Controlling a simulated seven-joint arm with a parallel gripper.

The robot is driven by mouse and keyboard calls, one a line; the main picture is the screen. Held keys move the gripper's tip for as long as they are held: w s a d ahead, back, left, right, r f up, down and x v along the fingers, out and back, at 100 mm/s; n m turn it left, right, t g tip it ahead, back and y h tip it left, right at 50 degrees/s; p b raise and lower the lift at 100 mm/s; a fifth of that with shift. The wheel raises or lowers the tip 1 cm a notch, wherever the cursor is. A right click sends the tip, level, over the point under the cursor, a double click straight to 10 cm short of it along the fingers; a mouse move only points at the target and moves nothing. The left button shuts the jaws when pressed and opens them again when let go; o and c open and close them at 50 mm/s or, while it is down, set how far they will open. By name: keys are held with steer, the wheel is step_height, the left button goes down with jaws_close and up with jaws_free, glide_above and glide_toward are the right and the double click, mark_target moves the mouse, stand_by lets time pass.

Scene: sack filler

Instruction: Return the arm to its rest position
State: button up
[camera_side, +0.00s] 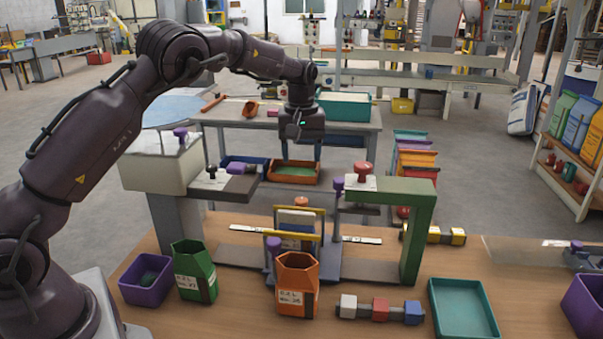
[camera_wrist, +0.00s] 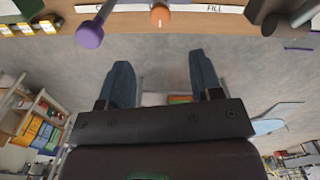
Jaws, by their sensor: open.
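My gripper (camera_side: 301,148) is in the air above and behind the filler station, pointing down. Its two fingers are apart, and the wrist view shows nothing between the fingertips (camera_wrist: 162,68). In the side view the fingers overlap an orange tray with a green inside (camera_side: 292,172) behind them; I cannot tell how far apart they are. My arm is stretched out from the lower left, bent at the elbow.
An orange sack (camera_side: 298,285) and a green sack (camera_side: 195,271) stand at the table's front. A green bracket (camera_side: 415,240) rises on the right. A purple bin (camera_side: 147,279), a teal tray (camera_side: 464,309) and a row of coloured blocks (camera_side: 380,309) are on the table.

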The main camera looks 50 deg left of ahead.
steer(key=shift+r, duration=0.7)
steer(key=s+d+r+m+t, duration=0.3)
steer(key=s+d+r+m, duration=0.3)
steer(key=s+r, duration=0.8)
steer(key=s+d+f+m+t, duration=0.1)
steer(key=s+d+m, duration=0.1)
steer(key=s, duration=0.6)
steer(key=s+d+f+m+t, duration=0.1)
steer(key=s+d+f+m, duration=0.1)
steer(key=s, duration=0.7)
steer(key=d+m, duration=0.1)
steer(key=d, duration=0.1)
steer(key=shift+d+f+t, duration=0.15)
steer(key=shift+d+t, duration=0.15)
steer(key=shift+d, duration=0.05)
